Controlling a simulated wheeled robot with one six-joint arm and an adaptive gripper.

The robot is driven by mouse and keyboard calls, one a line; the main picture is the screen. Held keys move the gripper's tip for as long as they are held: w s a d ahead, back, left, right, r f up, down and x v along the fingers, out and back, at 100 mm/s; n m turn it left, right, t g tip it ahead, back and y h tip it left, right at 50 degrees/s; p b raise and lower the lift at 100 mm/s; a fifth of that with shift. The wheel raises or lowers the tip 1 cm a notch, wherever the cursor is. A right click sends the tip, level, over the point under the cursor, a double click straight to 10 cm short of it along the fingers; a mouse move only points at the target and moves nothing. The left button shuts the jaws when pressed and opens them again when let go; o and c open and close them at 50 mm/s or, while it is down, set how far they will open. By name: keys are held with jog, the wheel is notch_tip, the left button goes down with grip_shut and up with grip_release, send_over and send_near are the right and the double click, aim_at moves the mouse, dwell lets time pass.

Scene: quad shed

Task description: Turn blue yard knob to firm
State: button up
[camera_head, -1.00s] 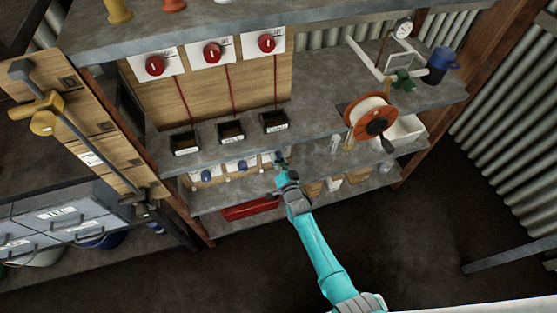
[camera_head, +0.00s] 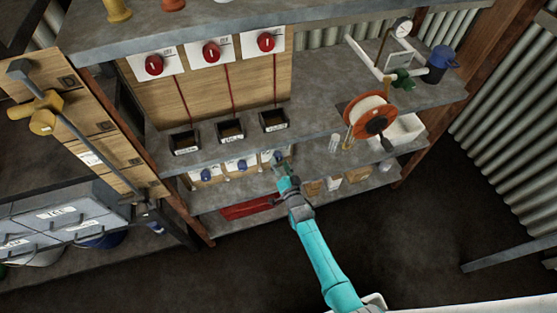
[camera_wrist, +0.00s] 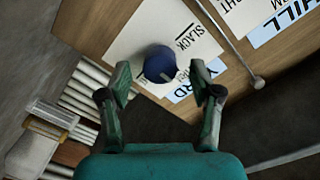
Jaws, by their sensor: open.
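The blue yard knob (camera_wrist: 159,65) sits on a white plate (camera_wrist: 130,40) fixed to a wooden board. The word SLACK is beside the knob, and a blue YARD label (camera_wrist: 205,75) lies at the plate's edge. A pale mark shows on the knob's lower side; I cannot tell which setting it points to. In the head view the knob (camera_head: 279,156) is the rightmost of three blue knobs, just above my gripper (camera_head: 284,172).
A thin rod with a round end (camera_wrist: 258,82) stands beside the yard plate, near a HILL label (camera_wrist: 285,20). Two other blue knobs (camera_head: 242,164) are to the left. A shelf (camera_head: 320,133) overhangs the knobs, bearing an orange reel (camera_head: 376,124). A red tray (camera_head: 245,209) lies below.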

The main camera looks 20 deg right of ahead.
jog(key=s, duration=0.9)
jog(key=shift+s+r, duration=0.15)
jog(key=shift+s, duration=0.1)
jog(key=s+r+n+g, duration=0.1)
jog(key=s+r+n, duration=0.15)
jog(key=s, duration=1.05)
jog(key=s+r+n, duration=0.2)
jog(key=s+r, duration=0.2)
jog(key=s, duration=0.9)
jog(key=s+r+n+g, duration=0.1)
jog(key=s+r+n, duration=0.3)
jog(key=s+r, duration=1.1)
notch_tip(320, 180, up, 4)
jog(key=shift+s+d+r+g, duration=0.15)
jog(key=shift+s+r+g, duration=0.05)
jog(key=shift+g, duration=0.2)
jog(key=shift+n, duration=0.25)
